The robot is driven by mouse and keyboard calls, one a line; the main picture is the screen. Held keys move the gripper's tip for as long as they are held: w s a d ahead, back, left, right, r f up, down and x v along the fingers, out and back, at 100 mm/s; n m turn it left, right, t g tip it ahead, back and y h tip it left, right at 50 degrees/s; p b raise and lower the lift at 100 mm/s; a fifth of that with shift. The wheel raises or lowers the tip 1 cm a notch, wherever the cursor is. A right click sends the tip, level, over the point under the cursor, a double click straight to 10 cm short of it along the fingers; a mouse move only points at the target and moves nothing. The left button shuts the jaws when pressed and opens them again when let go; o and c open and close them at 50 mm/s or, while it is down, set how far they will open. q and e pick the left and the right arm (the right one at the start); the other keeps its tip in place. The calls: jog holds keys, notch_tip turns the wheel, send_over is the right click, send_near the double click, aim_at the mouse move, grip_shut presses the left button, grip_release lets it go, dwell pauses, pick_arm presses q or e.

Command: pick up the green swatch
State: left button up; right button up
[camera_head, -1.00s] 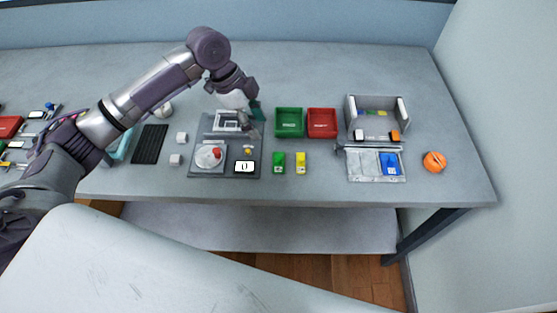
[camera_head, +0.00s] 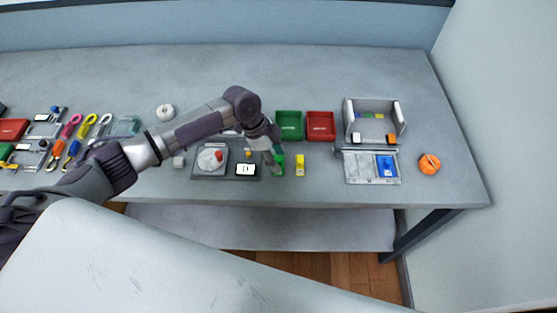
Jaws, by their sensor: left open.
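The green swatch (camera_head: 280,167) lies on the table in front of the green bin, left of a similar yellow piece (camera_head: 300,166). My left gripper (camera_head: 272,160) reaches in from the left and is open, right at the swatch's left side. Its fingers cover part of the swatch's left edge, and I cannot tell whether they touch it. My right gripper is out of view.
A green bin (camera_head: 289,113) and a red bin (camera_head: 320,140) stand just behind. A grey fixture with a scale dish (camera_head: 211,160) is close on the left. A grey tray with a blue piece (camera_head: 386,167) and an orange object (camera_head: 429,164) are to the right.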

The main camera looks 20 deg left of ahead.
pick_arm(q)
jog(key=shift+d+f, duration=0.1)
jog(key=shift+f, duration=0.25)
grip_shut()
jog(key=shift+r, duration=0.1)
